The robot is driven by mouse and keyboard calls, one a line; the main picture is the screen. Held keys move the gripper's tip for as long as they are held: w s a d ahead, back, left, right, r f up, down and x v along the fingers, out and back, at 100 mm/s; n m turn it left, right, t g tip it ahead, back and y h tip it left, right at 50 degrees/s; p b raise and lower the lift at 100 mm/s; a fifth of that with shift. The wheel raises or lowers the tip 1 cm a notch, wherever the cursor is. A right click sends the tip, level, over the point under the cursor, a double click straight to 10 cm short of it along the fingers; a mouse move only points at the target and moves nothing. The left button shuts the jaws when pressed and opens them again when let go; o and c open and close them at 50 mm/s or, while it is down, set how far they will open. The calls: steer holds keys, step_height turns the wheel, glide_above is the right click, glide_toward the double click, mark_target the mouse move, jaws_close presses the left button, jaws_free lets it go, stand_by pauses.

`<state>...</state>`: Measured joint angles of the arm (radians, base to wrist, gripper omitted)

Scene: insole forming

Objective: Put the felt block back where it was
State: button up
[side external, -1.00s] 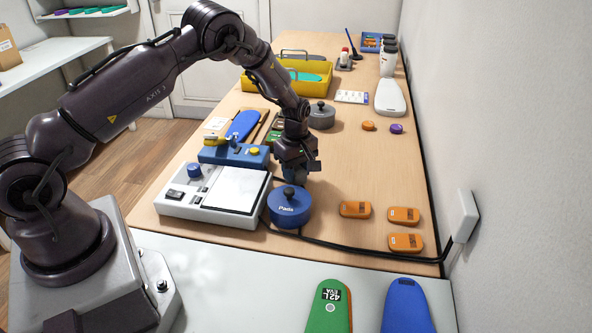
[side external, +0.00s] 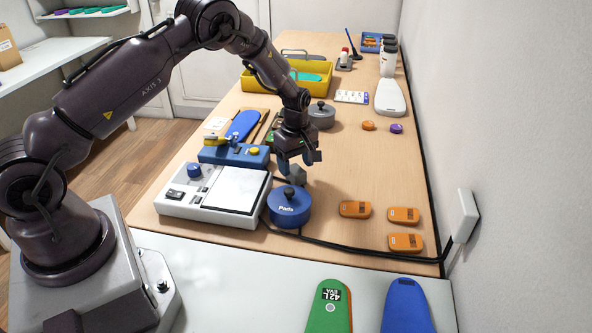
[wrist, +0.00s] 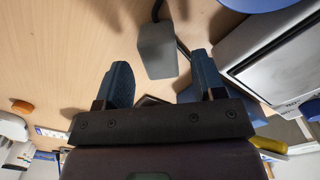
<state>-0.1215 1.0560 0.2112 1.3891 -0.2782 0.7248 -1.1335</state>
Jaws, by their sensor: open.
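The felt block (side external: 298,175) is a small grey block standing on the wooden table, just behind the blue lidded Pads pot (side external: 289,206) and right of the white machine (side external: 214,194). My gripper (side external: 297,161) is open and empty just above the block. In the wrist view the grey block (wrist: 158,52) shows beyond the gap between the two blue fingertips of my gripper (wrist: 161,70), apart from both. A dark cable runs beside the block; whether it touches is hard to tell.
Several orange pieces (side external: 355,209) lie to the right of the pot. A black cable (side external: 350,248) runs along the table's front to the wall box. A grey lidded pot (side external: 321,116) stands behind my gripper. The table's middle right is clear.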

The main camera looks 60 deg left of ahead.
step_height(320, 180, up, 10)
step_height(320, 180, up, 11)
steer(key=m+t, duration=0.2)
steer(key=m, duration=0.2)
glide_above(296, 169)
steer(key=s+d, duration=0.4)
steer(key=s+d+r+m, duration=0.3)
steer(key=s+r, duration=0.2)
steer(key=r, duration=0.1)
steer(key=s+d+r+m+t, duration=0.1)
steer(key=s+d+r+m, duration=0.1)
steer(key=s+m, duration=0.3)
steer(key=s+d+r+m+t, duration=0.2)
steer(key=s+m, duration=0.4)
steer(key=s, duration=0.7)
steer(key=shift+s+d+r+t, duration=0.2)
steer(key=shift+s+d+t, duration=0.15)
steer(key=shift+d, duration=0.4)
